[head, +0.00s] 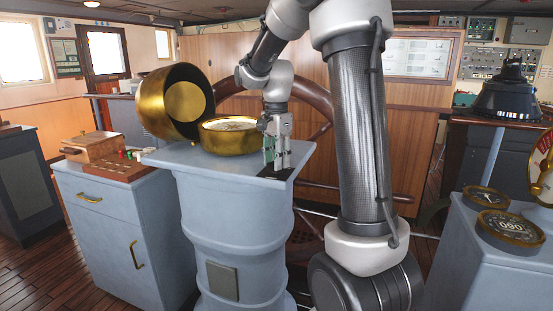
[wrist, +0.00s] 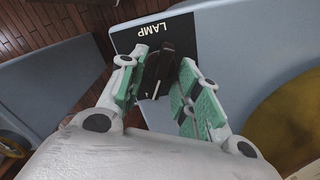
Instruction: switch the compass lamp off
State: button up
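The compass stand is a grey-blue pedestal (head: 236,220) with a brass compass bowl (head: 229,140) on top. A black plate (head: 267,174) lies at the right front of its top. In the wrist view the plate (wrist: 187,30) reads "LAMP" and carries a dark switch (wrist: 160,66). My gripper (head: 276,165) points down over this plate. In the wrist view its green-padded fingers (wrist: 162,82) are apart, one on each side of the switch. I cannot tell whether either finger touches it. The switch is hidden behind the fingers in the head view.
A big round brass hood (head: 172,104) stands open left of the bowl. A grey cabinet (head: 115,225) with a wooden box (head: 92,146) is at the left. A ship's wheel (head: 318,98) is behind the stand. A console with round gauges (head: 510,228) is at the right.

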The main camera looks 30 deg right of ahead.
grip_shut()
jog(key=shift+n, duration=0.3)
jog(key=n, duration=0.5)
jog(key=shift+w+n, duration=0.1)
jog(key=shift+n, duration=0.2)
jog(key=n, duration=0.5)
jog(key=shift+n, duration=0.3)
dwell(0.4)
grip_release()
